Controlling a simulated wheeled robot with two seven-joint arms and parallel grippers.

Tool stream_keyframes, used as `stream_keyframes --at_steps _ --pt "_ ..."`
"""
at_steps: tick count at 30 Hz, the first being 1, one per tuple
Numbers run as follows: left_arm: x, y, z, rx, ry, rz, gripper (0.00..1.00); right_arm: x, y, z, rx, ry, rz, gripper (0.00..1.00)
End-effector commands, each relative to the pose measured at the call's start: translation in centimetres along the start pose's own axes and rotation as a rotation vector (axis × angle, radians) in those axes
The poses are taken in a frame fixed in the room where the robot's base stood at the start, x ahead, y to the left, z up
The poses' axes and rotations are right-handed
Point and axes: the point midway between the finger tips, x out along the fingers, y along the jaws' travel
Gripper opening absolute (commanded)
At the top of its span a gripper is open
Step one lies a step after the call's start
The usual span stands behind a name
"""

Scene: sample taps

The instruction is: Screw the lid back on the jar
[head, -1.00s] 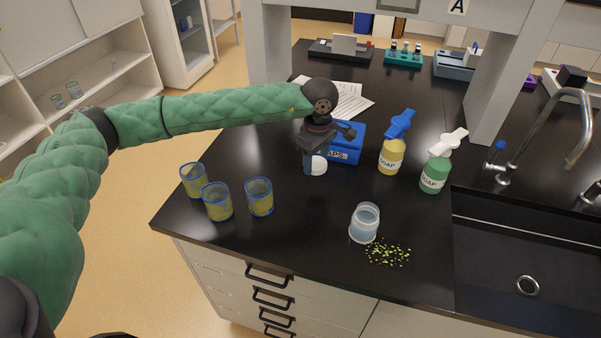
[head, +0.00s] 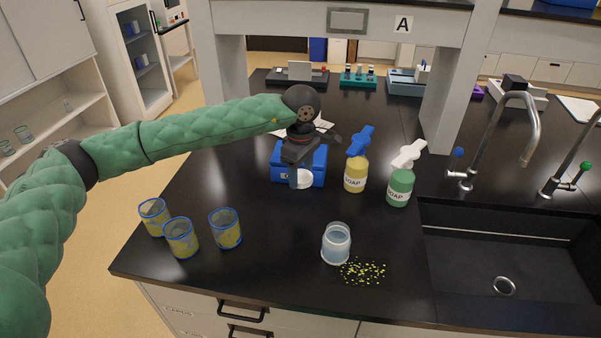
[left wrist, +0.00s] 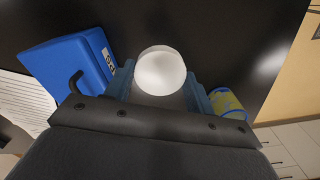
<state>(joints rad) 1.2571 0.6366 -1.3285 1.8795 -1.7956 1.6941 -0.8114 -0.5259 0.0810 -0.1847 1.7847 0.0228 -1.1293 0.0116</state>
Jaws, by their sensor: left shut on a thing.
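The open jar (head: 336,243) is clear and bluish and stands upright on the black bench, left of the sink. My left gripper (head: 301,180) is above the bench, behind and to the left of the jar, in front of the blue box. It is shut on the round white lid (head: 306,181), apart from the jar. In the left wrist view the lid (left wrist: 160,72) sits between the two blue fingers; its lower part is pale. My right gripper is not in view.
Three blue-rimmed cups (head: 225,229) stand at the front left. The blue box (head: 318,165) and two soap bottles (head: 355,174) stand behind the jar. Yellow-green bits (head: 362,271) lie in front of it. The sink (head: 490,262) is at the right.

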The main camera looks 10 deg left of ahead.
Motion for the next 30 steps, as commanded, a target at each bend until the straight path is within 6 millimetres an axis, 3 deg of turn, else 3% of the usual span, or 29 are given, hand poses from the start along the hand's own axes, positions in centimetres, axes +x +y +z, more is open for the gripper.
stream_keyframes --at_steps 8,21,30 --pt "0.9 -1.1 -1.5 0.139 -0.001 -0.002 0.34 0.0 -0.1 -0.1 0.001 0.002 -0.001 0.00" --pt "4.3 -6.1 -7.0 0.798 -0.003 0.000 0.34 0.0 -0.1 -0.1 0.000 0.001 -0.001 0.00" --pt "5.5 -8.3 -9.0 1.090 0.000 -0.001 0.34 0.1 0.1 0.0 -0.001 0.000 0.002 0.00"
